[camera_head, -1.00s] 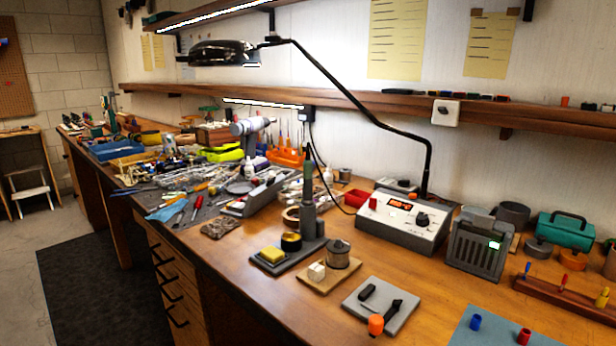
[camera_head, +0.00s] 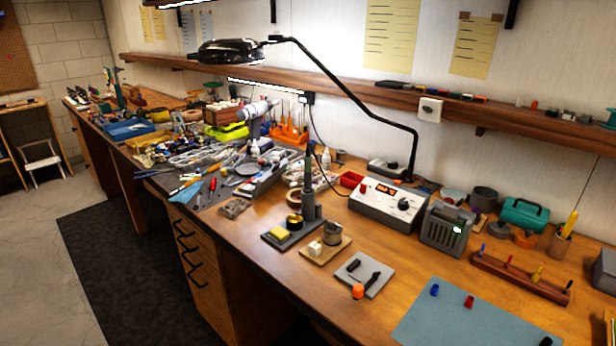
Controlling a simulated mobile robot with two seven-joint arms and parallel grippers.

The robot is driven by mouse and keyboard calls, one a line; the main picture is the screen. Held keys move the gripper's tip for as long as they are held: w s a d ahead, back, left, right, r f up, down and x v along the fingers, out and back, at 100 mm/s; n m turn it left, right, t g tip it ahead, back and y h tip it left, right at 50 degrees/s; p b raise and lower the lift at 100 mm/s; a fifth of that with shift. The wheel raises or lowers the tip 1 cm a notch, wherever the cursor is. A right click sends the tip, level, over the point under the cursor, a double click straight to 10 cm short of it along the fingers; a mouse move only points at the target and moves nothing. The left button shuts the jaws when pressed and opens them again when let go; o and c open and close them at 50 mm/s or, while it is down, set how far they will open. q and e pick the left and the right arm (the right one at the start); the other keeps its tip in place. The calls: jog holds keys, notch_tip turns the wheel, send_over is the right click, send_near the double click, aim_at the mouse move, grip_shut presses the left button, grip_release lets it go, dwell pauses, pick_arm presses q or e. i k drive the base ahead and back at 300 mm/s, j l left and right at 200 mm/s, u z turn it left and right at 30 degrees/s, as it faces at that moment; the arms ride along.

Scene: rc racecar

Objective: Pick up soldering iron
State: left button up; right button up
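What looks like the soldering iron (camera_head: 308,168) stands upright in a dark grey holder (camera_head: 308,205), its dark handle pointing up, near the middle of the workbench. The holder's base carries a yellow sponge (camera_head: 279,233) and a small round tin (camera_head: 294,222). A white soldering station (camera_head: 385,207) with a lit display and a knob sits behind and to the right of it, and a dark cable runs near the iron. The iron's tip is hidden in the holder. Neither of my grippers is in view.
The wooden bench (camera_head: 290,286) has clear surface along its front edge. A grey pad (camera_head: 364,273) with dark parts and an orange-capped item lies to the right, beside a blue mat (camera_head: 450,318). A lamp arm (camera_head: 360,90) arches above. Tools crowd the left.

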aim_at(307, 189)
jog(key=i+j+z, duration=0.2)
jog(key=j+z, duration=0.25)
jog(key=j, duration=1.3)
jog(key=k+j+z, duration=0.1)
jog(key=j+z, duration=0.35)
jog(key=j, duration=1.3)
